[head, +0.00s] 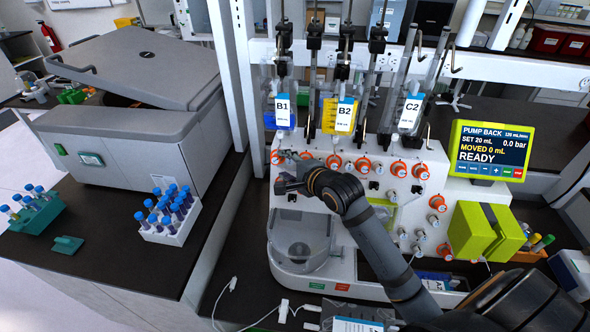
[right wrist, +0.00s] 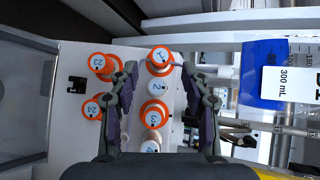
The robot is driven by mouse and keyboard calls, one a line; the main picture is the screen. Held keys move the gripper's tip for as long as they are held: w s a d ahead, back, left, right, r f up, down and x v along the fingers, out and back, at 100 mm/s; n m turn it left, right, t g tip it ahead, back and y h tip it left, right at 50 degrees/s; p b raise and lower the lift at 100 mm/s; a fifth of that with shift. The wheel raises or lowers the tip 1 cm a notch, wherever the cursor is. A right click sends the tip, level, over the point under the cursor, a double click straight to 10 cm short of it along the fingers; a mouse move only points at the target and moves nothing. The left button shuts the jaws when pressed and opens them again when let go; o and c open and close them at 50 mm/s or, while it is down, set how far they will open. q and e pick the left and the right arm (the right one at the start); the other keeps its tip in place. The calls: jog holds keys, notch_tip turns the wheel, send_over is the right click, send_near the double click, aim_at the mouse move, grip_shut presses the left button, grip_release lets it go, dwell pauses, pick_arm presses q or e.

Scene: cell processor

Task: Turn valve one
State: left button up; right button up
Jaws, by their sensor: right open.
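Valve one is an orange-ringed knob with a white cap marked 1 (right wrist: 161,56). It sits at the upper left of the valve panel in the head view (head: 276,157), partly hidden by my right gripper (head: 284,170). In the right wrist view my right gripper (right wrist: 160,70) is open, one finger on each side of the valve column. Valve one lies between and slightly beyond the fingertips, and I cannot tell whether they touch it. My left gripper is not in view.
Close by are a white knob marked 2 (right wrist: 157,88), orange-ringed knob 3 (right wrist: 153,117), and knobs 23 (right wrist: 99,64) and 24 (right wrist: 92,108). The screen (head: 488,153) reads READY. A clear chamber (head: 300,240) is below.

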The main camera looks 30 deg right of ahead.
jog(key=a+v, duration=0.1)
jog(key=v, duration=0.6)
jog(key=shift+d, duration=0.45)
jog(key=shift+s, duration=0.1)
